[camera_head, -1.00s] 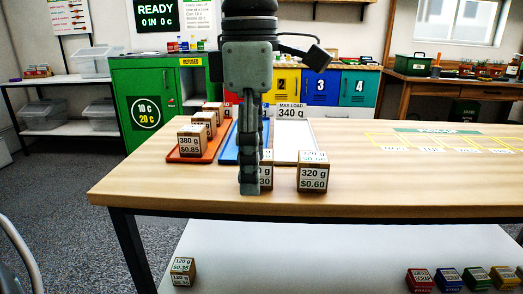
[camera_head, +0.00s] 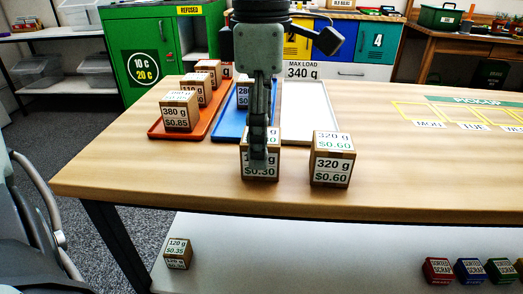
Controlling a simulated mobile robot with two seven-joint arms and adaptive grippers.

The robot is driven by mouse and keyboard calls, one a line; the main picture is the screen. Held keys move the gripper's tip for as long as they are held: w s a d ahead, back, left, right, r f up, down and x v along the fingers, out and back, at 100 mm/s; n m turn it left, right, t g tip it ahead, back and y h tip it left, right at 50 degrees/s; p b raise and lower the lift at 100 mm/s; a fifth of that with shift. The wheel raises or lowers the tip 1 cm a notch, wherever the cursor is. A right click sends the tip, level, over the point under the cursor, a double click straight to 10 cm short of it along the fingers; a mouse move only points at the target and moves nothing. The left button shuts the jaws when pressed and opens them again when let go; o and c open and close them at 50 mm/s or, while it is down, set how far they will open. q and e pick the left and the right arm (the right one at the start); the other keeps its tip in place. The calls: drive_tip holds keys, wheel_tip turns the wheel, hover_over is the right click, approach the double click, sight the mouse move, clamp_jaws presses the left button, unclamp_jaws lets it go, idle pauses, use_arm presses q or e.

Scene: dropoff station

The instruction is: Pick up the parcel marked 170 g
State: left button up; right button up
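A brown parcel (camera_head: 272,166) stands upright near the table's front edge. Its label shows $0.30, but my fingers cover part of its weight, so I cannot fully read it. My gripper (camera_head: 258,155), which I take to be the right one, hangs down over this parcel, with its fingertips in front of the label in the picture. The fingers are seen edge-on, so their gap and any contact are hidden. My other gripper is out of view.
A 320 g parcel (camera_head: 331,160) stands close on the right. Behind are an orange tray (camera_head: 214,126) with several parcels, a blue tray (camera_head: 229,128) with a 280 g parcel (camera_head: 243,94), and an empty white tray (camera_head: 308,112). A 120 g parcel (camera_head: 178,253) sits on the lower shelf.

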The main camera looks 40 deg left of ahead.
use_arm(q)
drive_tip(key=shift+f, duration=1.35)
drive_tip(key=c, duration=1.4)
